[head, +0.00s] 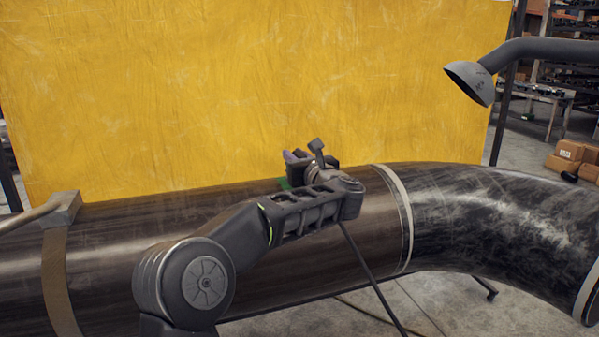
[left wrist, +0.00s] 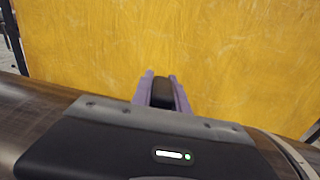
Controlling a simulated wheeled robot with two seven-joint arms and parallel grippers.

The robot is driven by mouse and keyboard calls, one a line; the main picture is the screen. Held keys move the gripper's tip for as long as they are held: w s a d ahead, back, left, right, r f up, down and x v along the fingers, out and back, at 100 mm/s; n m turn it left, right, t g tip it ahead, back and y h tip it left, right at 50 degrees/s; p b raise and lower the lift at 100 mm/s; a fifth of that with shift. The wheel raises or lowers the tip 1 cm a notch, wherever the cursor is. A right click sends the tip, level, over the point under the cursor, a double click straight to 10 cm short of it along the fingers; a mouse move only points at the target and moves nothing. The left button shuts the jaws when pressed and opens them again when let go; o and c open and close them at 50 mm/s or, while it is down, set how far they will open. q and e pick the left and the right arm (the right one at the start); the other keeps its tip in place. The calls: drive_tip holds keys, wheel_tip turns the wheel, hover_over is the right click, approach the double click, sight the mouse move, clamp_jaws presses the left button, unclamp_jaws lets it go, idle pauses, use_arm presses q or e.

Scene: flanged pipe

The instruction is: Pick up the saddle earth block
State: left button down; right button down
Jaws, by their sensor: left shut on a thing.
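My left gripper (head: 300,160) is over the top of the large dark pipe (head: 240,225), near the middle of the head view. In the left wrist view its two purple fingers (left wrist: 161,88) are shut on a small dark block, the saddle earth block (left wrist: 162,94). Only part of the block shows between the fingers; the gripper's own body hides the rest. I cannot tell whether the block touches the pipe. My right gripper is not in view.
A yellow sheet (head: 220,80) hangs close behind the pipe. A grey block-headed tool (head: 62,208) lies on the pipe at left. A grey hood on a bent duct (head: 472,82) hangs at upper right. A thin dark line (head: 372,277) crosses the pipe's front.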

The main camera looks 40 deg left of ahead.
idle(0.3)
use_arm(q)
drive_tip(key=shift+r, duration=0.1)
drive_tip(key=shift+r, duration=0.1)
wheel_tip(320, 180, up, 10)
idle(0.6)
drive_tip(key=shift+f, duration=0.2)
idle(0.3)
